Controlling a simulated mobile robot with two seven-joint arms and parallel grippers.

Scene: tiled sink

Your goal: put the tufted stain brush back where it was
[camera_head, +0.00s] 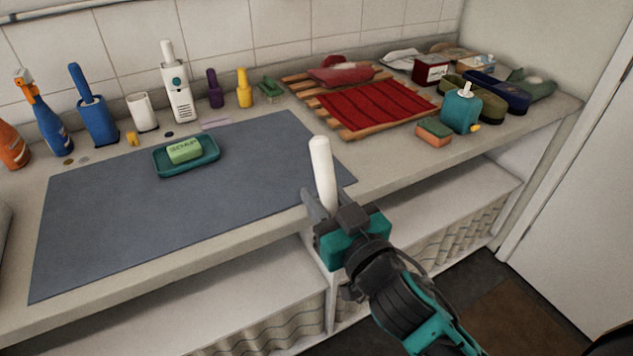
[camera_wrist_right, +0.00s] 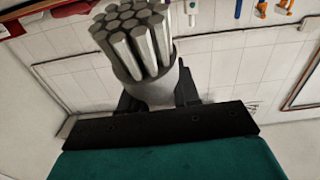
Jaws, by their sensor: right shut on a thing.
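My right gripper (camera_head: 322,205) is shut on the tufted stain brush (camera_head: 322,172), which has a plain white handle standing nearly upright. The gripper is in front of the counter's front edge, right of the blue-grey mat's near corner. In the right wrist view the brush's thick grey tufts (camera_wrist_right: 140,40) fan out beyond the gripper (camera_wrist_right: 160,95). In the head view the tufts do not show clearly. A small white open cup (camera_head: 142,112) stands at the back of the counter, between a blue brush in its holder and a white dispenser. My left gripper is not in view.
A blue-grey mat (camera_head: 120,215) covers the counter's left, bearing a teal soap dish (camera_head: 205,163). Along the back wall stand spray bottles, a blue brush holder (camera_head: 97,122), a white dispenser (camera_head: 180,95) and small bottles. A slatted rack with a red cloth (camera_head: 375,108) lies right.

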